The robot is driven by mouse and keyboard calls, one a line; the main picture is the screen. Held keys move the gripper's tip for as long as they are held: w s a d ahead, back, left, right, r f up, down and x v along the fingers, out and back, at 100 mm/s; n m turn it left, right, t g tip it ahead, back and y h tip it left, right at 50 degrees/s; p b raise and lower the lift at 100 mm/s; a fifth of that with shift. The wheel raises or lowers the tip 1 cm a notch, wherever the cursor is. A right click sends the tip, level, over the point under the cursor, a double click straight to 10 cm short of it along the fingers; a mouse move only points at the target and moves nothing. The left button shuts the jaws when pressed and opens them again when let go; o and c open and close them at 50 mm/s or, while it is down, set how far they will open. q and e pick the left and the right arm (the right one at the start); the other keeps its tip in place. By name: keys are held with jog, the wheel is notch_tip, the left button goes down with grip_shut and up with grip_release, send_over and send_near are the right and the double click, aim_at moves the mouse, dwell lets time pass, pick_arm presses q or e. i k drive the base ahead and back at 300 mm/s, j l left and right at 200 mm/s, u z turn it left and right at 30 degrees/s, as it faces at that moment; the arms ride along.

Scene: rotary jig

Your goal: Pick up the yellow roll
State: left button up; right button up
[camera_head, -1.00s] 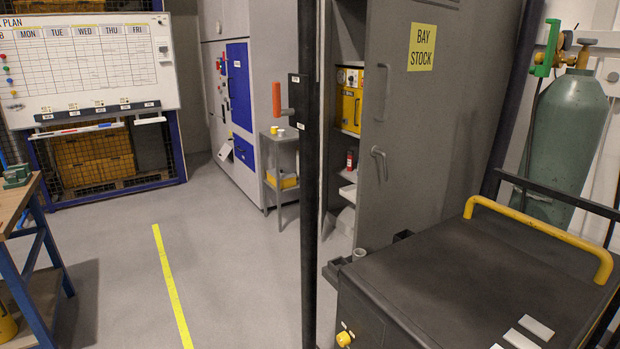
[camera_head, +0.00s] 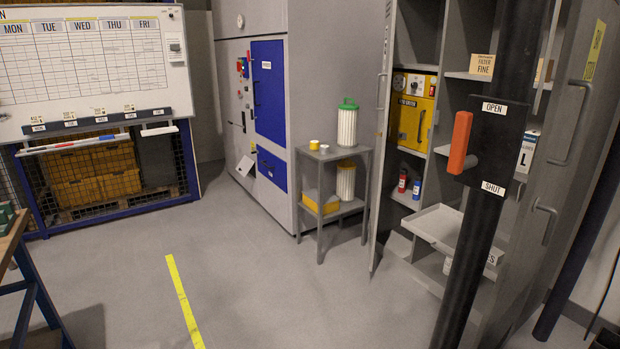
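A small yellow roll (camera_head: 314,145) sits on the top shelf of a small grey stand (camera_head: 332,156), in the middle of the view. A small white item (camera_head: 324,149) is close beside it on the right. A tall white filter with a green cap (camera_head: 347,124) stands further right on the same top. Neither of my grippers is in view, so nothing shows of what they hold.
A dark pole (camera_head: 487,190) with an orange handle, marked OPEN and SHUT, stands in front at the right. Behind it is an open grey cabinet (camera_head: 405,25) with a pulled-out white tray (camera_head: 455,226). The floor (camera_head: 270,290) before the stand is clear.

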aim_at(315, 145)
jog(key=i+j, duration=0.2)
jog(key=i, duration=0.4)
jog(key=i+j, duration=0.2)
jog(key=i, duration=0.35)
jog(key=i+j, duration=0.2)
jog(key=i, duration=0.4)
jog(key=k+j+u, duration=0.05)
